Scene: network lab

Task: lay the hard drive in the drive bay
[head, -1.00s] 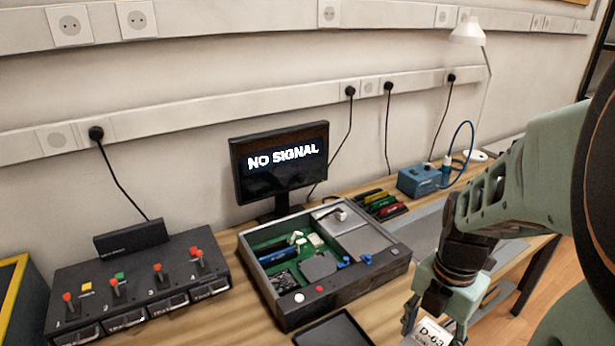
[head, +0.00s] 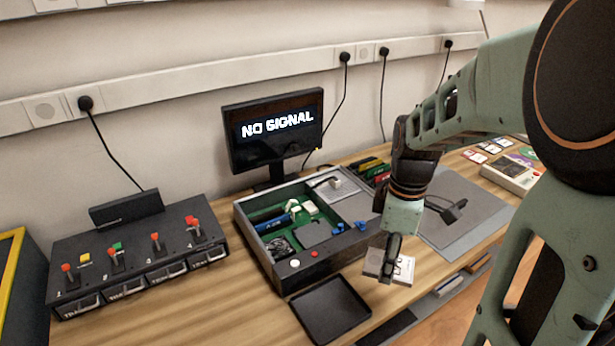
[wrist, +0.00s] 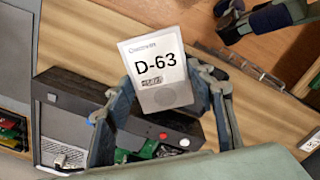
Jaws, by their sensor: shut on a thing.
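The hard drive, a pale slab labelled D-63 (wrist: 158,85), is between the fingers of my gripper (wrist: 165,108), which is shut on it. In the head view my gripper (head: 389,262) holds the drive (head: 403,270) just right of the open computer case's front right corner, above the table's front part. The case (head: 312,266) lies open on the table. The drive bay seems to be its grey right-hand compartment (head: 357,207), which looks empty in the part that shows; my arm is close to its right side. The wrist view shows grey perforated metal in the case (wrist: 65,125).
A black tray (head: 331,309) lies in front of the case. A switch box with red levers (head: 140,262) stands left, and a monitor (head: 275,135) behind. A grey mat (head: 460,225) with a black cable is to the right. Coloured modules (head: 368,166) sit behind the case.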

